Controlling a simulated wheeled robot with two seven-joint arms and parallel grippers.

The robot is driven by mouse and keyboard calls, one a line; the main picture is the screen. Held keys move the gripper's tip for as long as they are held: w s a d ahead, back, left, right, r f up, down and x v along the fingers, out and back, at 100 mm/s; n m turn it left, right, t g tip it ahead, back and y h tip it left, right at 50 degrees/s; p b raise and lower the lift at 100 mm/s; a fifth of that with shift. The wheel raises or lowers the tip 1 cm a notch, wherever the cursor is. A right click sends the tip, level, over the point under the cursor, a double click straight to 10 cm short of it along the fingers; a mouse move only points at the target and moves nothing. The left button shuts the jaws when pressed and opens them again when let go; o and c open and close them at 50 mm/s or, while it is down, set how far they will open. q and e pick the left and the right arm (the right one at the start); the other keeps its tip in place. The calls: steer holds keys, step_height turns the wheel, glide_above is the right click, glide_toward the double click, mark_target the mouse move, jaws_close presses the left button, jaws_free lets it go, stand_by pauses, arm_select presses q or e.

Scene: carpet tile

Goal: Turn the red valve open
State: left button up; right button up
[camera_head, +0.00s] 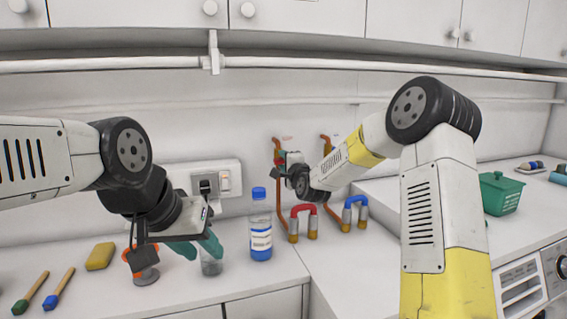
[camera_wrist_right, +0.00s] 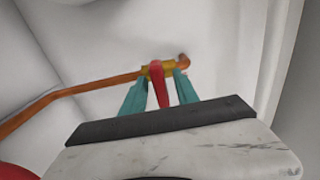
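The red valve handle (camera_wrist_right: 158,86) is a tapered lever on a brass valve body (camera_wrist_right: 150,68) at the end of a copper pipe, seen in the right wrist view. My right gripper (camera_wrist_right: 160,78) has its two teal fingers on either side of the handle, with gaps showing, so it looks open around it. In the head view my right gripper (camera_head: 283,160) is at the left copper pipe (camera_head: 278,190) on the back wall and hides most of the valve. My left gripper (camera_head: 203,248) is open above the counter, in front of a clear glass (camera_head: 211,264).
A bottle with a blue cap (camera_head: 260,230) stands between the arms. A red U-shaped piece (camera_head: 302,209) and a blue one (camera_head: 355,201) stand below the pipes. A yellow sponge (camera_head: 100,256) and brushes (camera_head: 58,289) lie left. A green basket (camera_head: 501,194) stands right.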

jaws_close()
steer(key=shift+n, duration=0.3)
steer(key=n, duration=0.3)
steer(key=shift+n, duration=0.4)
steer(key=n, duration=0.9)
steer(key=shift+n, duration=2.2)
